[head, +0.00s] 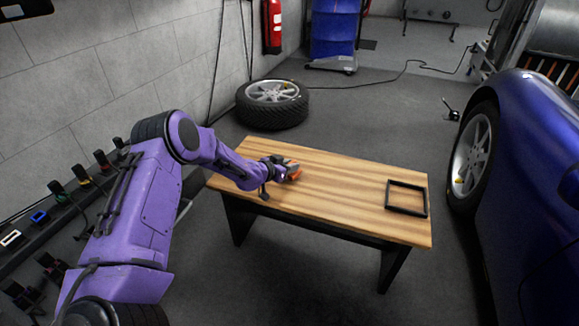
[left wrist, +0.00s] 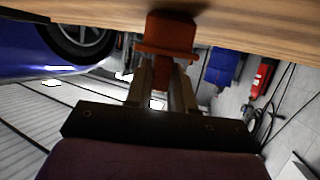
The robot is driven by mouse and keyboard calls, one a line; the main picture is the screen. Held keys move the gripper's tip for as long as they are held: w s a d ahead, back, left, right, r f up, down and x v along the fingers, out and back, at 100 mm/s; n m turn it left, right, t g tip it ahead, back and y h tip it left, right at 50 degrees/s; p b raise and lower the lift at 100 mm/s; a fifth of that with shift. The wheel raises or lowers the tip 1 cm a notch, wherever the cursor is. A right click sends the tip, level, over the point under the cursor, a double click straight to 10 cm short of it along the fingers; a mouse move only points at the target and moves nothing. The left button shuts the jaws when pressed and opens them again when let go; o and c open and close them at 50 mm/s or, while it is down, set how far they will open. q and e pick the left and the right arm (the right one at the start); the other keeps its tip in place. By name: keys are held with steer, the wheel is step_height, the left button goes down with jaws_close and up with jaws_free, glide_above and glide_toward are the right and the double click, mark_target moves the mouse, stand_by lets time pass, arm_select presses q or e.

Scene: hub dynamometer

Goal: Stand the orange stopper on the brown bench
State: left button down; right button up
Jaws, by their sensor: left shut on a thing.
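The orange stopper (head: 295,174) is at my left gripper (head: 287,169), over the left part of the brown bench (head: 345,190) in the head view. In the left wrist view the stopper (left wrist: 170,35) sits between the two fingers of the left gripper (left wrist: 162,82), which is shut on it. The bench's wood (left wrist: 235,25) spans the top of that view, close to the stopper. I cannot tell whether the stopper touches the bench. My right gripper is not in view.
A black square frame (head: 407,198) lies on the bench's right end. The bench's middle is clear. A loose wheel (head: 272,103) lies on the floor behind the bench. A blue car (head: 535,170) stands to the right. A red fire extinguisher (head: 272,27) hangs on the wall.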

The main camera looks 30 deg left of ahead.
arm_select(q)
steer(key=c, duration=1)
jaws_free()
steer(key=shift+o, duration=0.2)
steer(key=shift+r, duration=0.1)
steer(key=p+v, duration=0.5)
steer(key=v, duration=0.7)
steer(key=s+d+f+n+g+y, duration=0.2)
steer(key=s+d+f+n+g, duration=0.35)
steer(key=s+d+f, duration=0.85)
steer(key=s+f+n+g+y, duration=0.3)
steer(key=s+g, duration=0.1)
steer(key=s, duration=1.7)
steer(key=shift+s+g+y, duration=0.3)
steer(key=shift+s+g, duration=0.05)
